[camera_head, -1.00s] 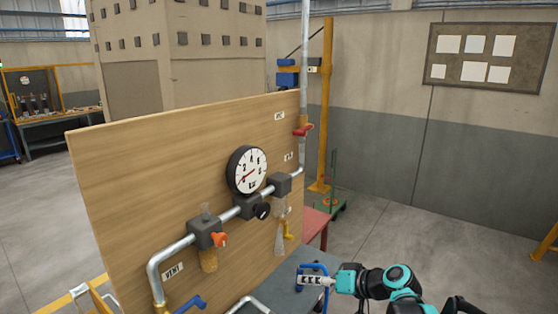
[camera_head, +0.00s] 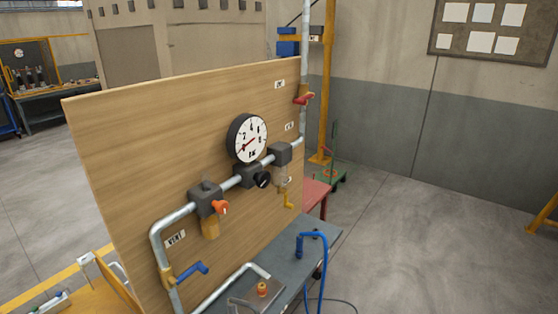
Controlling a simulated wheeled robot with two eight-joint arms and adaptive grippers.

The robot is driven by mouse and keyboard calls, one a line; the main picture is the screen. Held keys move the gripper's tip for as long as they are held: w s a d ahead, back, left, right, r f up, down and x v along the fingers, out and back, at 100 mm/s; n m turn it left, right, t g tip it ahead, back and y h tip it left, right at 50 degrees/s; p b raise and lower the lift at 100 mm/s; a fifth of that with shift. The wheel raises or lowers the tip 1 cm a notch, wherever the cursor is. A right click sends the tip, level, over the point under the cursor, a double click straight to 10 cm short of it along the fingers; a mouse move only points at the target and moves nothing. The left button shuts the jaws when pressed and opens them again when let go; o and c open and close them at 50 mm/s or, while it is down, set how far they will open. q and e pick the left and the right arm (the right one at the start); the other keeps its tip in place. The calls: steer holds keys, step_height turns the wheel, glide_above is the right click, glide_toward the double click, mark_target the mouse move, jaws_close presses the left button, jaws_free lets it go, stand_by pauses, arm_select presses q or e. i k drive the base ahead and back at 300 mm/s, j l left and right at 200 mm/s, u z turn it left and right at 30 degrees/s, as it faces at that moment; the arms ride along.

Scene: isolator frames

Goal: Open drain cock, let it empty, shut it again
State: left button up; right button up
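A wooden panel (camera_head: 120,130) carries a grey pipe line with a round white gauge (camera_head: 248,138). Under the right-hand grey block hangs a clear bowl (camera_head: 281,176), with a small yellow lever (camera_head: 288,200) at its lower end that looks like the drain cock; its exact setting is too small to tell. Under the left grey block hangs an amber bowl (camera_head: 210,229), with an orange knob (camera_head: 220,207) beside it. The gauge's red needle points to the lower left. Neither of my grippers shows, and nothing is touching the yellow lever.
A red-handled valve (camera_head: 303,98) sits on the upright pipe at the panel's right edge. A blue lever (camera_head: 192,271) is at the lower left. Open floor lies to the right.

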mark_target(284, 191)
steer(key=i+l+z, duration=0.25)
steer(key=l, duration=0.25)
steer(key=i+l+z, duration=0.2)
steer(key=i+l, duration=0.25)
steer(key=i, duration=0.05)
